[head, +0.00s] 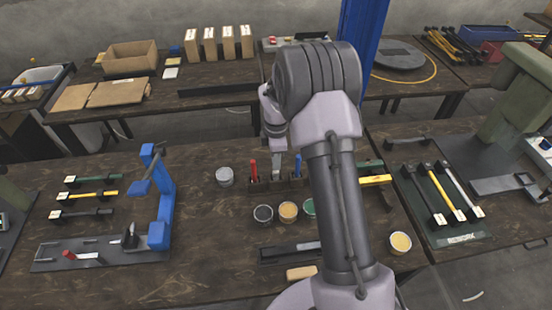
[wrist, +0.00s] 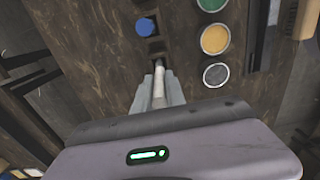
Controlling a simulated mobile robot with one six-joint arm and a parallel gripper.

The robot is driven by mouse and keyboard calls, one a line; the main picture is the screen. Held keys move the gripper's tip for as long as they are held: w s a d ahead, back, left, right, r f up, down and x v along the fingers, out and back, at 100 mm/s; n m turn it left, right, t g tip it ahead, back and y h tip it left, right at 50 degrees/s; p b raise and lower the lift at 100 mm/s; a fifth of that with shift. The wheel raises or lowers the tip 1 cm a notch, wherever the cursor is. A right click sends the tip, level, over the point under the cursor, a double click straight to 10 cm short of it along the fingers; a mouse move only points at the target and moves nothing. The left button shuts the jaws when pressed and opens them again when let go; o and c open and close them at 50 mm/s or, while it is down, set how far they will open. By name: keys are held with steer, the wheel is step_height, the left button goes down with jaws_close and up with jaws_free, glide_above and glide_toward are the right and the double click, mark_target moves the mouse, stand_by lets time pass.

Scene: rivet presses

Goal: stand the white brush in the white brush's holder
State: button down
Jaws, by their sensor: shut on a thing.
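My gripper (wrist: 159,82) is shut on the white brush (wrist: 159,88), whose pale handle shows between the two fingers in the wrist view. My arm hides part of the holder in the head view.
Black (head: 263,213), yellow (head: 288,211) and green (head: 309,207) cups stand in front of the holder, and a grey tin (head: 225,176) stands to its left. A blue press (head: 160,200) stands farther left. Bare table lies between press and tin.

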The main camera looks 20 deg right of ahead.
steer(key=shift+f+b, duration=0.9)
steer(key=shift+f, duration=0.8)
stand_by(0.4)
steer(key=c, duration=1.3)
jaws_free()
steer(key=shift+r, duration=0.1)
step_height(320, 180, up, 17)
steer(key=p, duration=0.5)
steer(key=s+a+r+m+t+b, duration=0.3)
steer(key=s+a+r+m+b, duration=0.2)
steer(key=s+a+r+m, duration=0.35)
steer(key=s+a+f+m+t+y+b, duration=0.1)
steer(key=s+m, duration=0.4)
steer(key=s, duration=0.5)
steer(key=s+a+f+m+t+y+b, duration=0.1)
steer(key=s+a+m+b, duration=0.2)
steer(key=s, duration=0.6)
steer(key=a+m, duration=0.2)
steer(key=a, duration=0.1)
steer(key=shift+s+a+t, duration=0.2)
steer(key=shift+s+t, duration=0.15)
steer(key=shift+t, duration=0.05)
